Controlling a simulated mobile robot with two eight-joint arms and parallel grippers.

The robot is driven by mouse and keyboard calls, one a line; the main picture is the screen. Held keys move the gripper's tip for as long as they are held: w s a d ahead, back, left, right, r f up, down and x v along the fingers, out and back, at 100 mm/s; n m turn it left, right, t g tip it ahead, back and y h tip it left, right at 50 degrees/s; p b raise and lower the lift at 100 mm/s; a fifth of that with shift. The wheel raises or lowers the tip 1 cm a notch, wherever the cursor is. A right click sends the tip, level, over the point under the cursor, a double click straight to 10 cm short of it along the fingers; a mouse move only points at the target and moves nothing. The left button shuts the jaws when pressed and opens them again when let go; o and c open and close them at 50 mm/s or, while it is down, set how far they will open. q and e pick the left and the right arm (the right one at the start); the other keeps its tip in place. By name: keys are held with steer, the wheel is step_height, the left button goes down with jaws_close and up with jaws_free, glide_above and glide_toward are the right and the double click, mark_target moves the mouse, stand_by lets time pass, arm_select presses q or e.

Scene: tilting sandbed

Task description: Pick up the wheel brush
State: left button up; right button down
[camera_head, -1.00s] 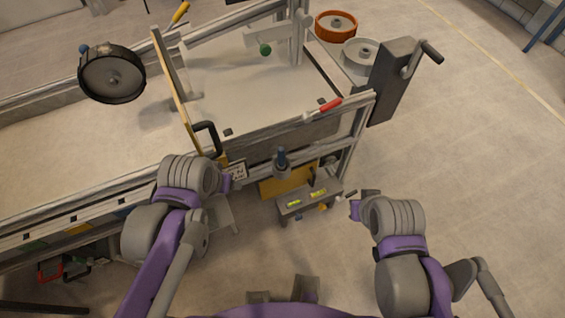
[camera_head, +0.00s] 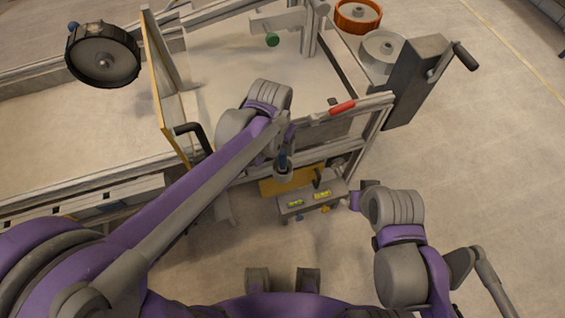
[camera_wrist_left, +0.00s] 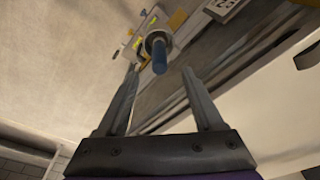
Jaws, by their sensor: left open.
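A blue handle (camera_head: 283,160) stands in a round grey holder at the front rail of the sandbed frame. I take it to be the wheel brush; its lower part is hidden in the holder. In the left wrist view the blue handle (camera_wrist_left: 159,52) shows just beyond the fingertips, between their lines. My left gripper (camera_wrist_left: 160,72) is open and empty. In the head view my left gripper (camera_head: 288,136) is just above the handle, partly hidden by its own arm. My right gripper (camera_head: 357,198) is low at the right, away from the handle; its fingers are unclear.
A red-handled tool (camera_head: 341,107) lies on the rail to the right. A yellow-edged board (camera_head: 157,75) with a black handle stands across the sandbed at left. A grey box with a crank (camera_head: 415,85) is at right. A low shelf (camera_head: 310,203) sits below the holder.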

mark_target(282, 152)
arm_select(q)
steer(key=f, duration=0.2)
steer(key=w+f, duration=0.1)
steer(key=f, duration=0.2)
steer(key=d+f, duration=0.1)
steer(key=f, duration=0.1)
steer(key=shift+w+f, duration=0.2)
steer(key=shift+f, duration=0.15)
steer(key=shift+a, duration=0.1)
steer(key=shift+c, duration=0.2)
jaws_close()
